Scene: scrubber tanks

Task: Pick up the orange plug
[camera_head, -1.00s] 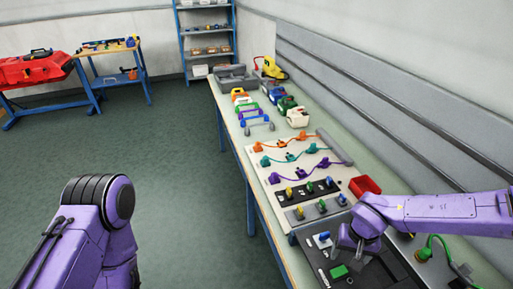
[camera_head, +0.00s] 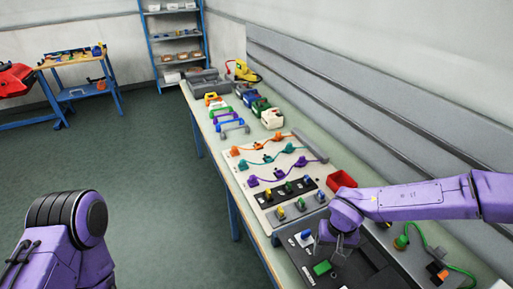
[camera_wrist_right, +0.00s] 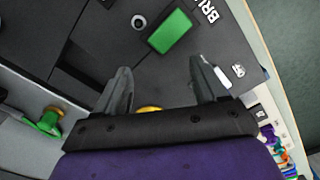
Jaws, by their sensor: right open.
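Orange plugs joined by an orange cable show on the light board, at its far end, in the head view; the left one (camera_head: 235,152) and the right one (camera_head: 290,148) stand apart. Another small orange-and-black piece (camera_head: 437,271) lies at the lower right near a green cable; I cannot tell what it is. My right gripper (camera_head: 334,248) is open and empty above a dark panel, close to a green block (camera_head: 322,268). In the right wrist view its two fingers (camera_wrist_right: 160,75) are spread apart, with the green block (camera_wrist_right: 170,31) beyond them. My left arm shows at the lower left; its gripper is out of view.
Teal (camera_head: 268,159) and purple (camera_head: 252,181) cable plugs lie nearer than the orange ones. A red bin (camera_head: 341,180) stands beside the board. Coloured handles and boxes (camera_head: 271,118) fill the bench farther back. The floor left of the bench is clear.

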